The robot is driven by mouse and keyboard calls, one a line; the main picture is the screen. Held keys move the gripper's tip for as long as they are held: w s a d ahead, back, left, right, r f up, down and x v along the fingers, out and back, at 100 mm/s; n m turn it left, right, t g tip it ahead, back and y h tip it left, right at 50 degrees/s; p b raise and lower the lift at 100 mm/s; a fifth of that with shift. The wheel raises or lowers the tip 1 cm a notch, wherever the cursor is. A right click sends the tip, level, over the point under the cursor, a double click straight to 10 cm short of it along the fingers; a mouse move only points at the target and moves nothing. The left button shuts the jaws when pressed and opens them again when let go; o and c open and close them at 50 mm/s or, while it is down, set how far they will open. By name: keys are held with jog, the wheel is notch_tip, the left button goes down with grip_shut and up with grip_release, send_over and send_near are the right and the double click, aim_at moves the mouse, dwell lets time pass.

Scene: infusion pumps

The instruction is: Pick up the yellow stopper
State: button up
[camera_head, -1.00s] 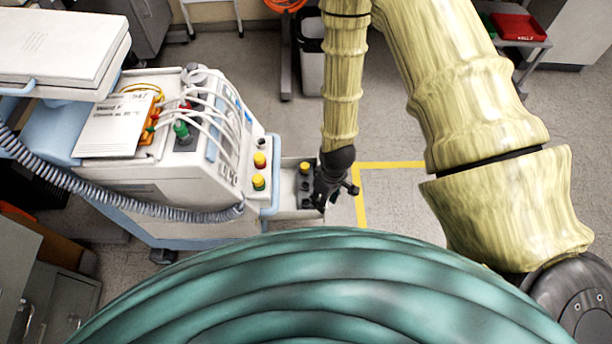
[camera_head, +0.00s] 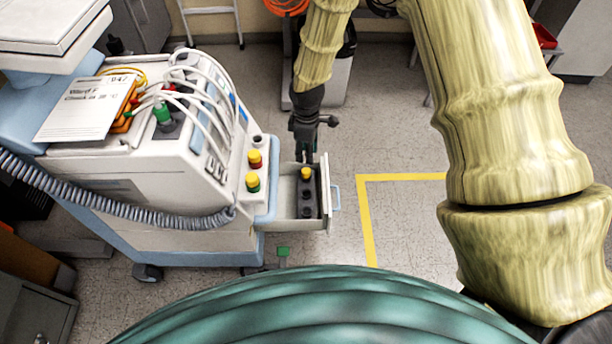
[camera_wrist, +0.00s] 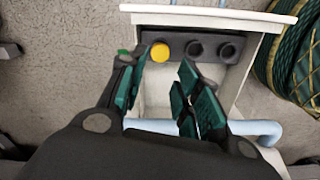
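A yellow stopper (camera_head: 306,173) sits at the far end of a black rack (camera_head: 307,211) inside an open drawer (camera_head: 287,224) at the cart's right side. In the wrist view the yellow stopper (camera_wrist: 160,52) shows as a round yellow top at the left of the rack (camera_wrist: 228,50), with dark empty-looking holes beside it. My gripper (camera_head: 306,156) is just beyond the stopper in the head view. In the wrist view my gripper (camera_wrist: 160,92) has its green-padded fingers spread apart with nothing between them. The stopper appears ahead of the gap, apart from the fingers.
Two more yellow-topped pieces, one with red (camera_head: 255,159) and one with green (camera_head: 252,181), stand on the cart (camera_head: 130,170). The drawer's blue handle (camera_head: 335,197) sticks out right. Floor right of the drawer, with a yellow line (camera_head: 366,220), is clear.

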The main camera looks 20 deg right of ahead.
aim_at(306, 171)
notch_tip(306, 171, down, 9)
jog(key=b, duration=0.2)
jog(key=shift+a+b, duration=0.1)
jog(key=shift+b, duration=0.25)
jog(key=shift+c, duration=0.5)
jog(key=c, duration=0.3)
